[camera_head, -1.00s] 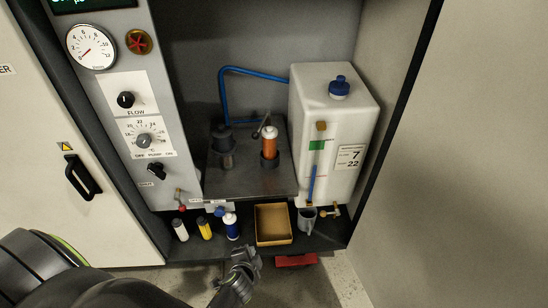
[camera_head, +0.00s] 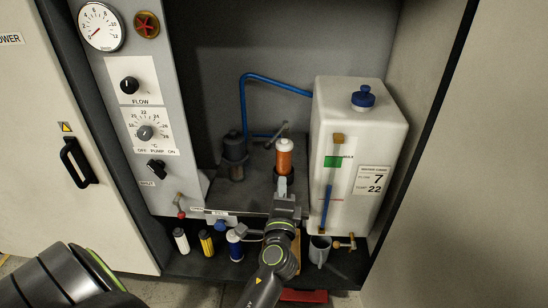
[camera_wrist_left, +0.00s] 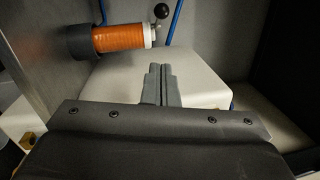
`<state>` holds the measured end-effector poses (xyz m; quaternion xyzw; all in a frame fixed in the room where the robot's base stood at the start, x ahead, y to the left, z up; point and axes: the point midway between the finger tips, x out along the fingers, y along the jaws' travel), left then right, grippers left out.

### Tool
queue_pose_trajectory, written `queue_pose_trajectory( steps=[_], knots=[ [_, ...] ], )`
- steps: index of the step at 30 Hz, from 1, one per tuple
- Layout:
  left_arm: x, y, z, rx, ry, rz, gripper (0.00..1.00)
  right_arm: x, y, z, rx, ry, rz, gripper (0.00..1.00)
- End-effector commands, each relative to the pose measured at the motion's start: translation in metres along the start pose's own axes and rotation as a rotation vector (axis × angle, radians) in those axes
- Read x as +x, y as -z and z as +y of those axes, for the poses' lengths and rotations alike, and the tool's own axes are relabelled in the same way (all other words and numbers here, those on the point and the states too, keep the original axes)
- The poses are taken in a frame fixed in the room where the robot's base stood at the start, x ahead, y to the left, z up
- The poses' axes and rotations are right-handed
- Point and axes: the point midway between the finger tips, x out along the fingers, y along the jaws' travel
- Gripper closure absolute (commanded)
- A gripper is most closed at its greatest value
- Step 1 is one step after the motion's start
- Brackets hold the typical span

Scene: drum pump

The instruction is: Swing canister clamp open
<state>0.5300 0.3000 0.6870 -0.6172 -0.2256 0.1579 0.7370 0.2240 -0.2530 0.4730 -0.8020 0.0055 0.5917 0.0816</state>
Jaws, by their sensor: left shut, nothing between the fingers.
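The orange canister (camera_head: 284,158) with a white cap stands upright on the grey platform inside the cabinet. A grey clamp lever (camera_head: 276,134) lies behind its top; in the left wrist view it shows with a dark ball end (camera_wrist_left: 160,11) beside the canister's white end. The canister (camera_wrist_left: 122,38) sits in a dark cup (camera_wrist_left: 76,43) in that view. My left gripper (camera_head: 283,184) is shut and empty, in front of the canister in the head view. Its fingertips (camera_wrist_left: 159,68) are apart from canister and lever. My right gripper is not in view.
A white tank (camera_head: 347,150) with a blue cap stands right of the canister. A dark cylinder (camera_head: 235,150) stands left, and a blue pipe (camera_head: 275,80) arches behind. Small bottles (camera_head: 207,244) and a grey cup (camera_head: 319,252) stand on the lower shelf.

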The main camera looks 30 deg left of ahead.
Motion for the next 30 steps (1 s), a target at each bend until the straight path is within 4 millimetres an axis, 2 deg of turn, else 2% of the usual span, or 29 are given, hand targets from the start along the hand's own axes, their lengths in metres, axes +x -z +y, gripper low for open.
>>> queue_pose_trajectory(
  steps=[6,11,19,30],
  knots=[
    [0.048,0.0,-0.002,0.003,0.004,0.001,1.0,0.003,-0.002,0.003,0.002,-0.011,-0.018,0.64],
    [0.08,-0.003,-0.001,0.004,0.002,0.0,1.0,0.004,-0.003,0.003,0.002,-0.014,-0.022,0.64],
    [0.098,-0.024,0.001,0.001,-0.001,0.001,1.0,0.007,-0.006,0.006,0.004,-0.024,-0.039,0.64],
    [0.102,-0.028,0.001,-0.002,-0.002,0.001,1.0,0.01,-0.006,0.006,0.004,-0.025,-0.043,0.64]
  ],
)
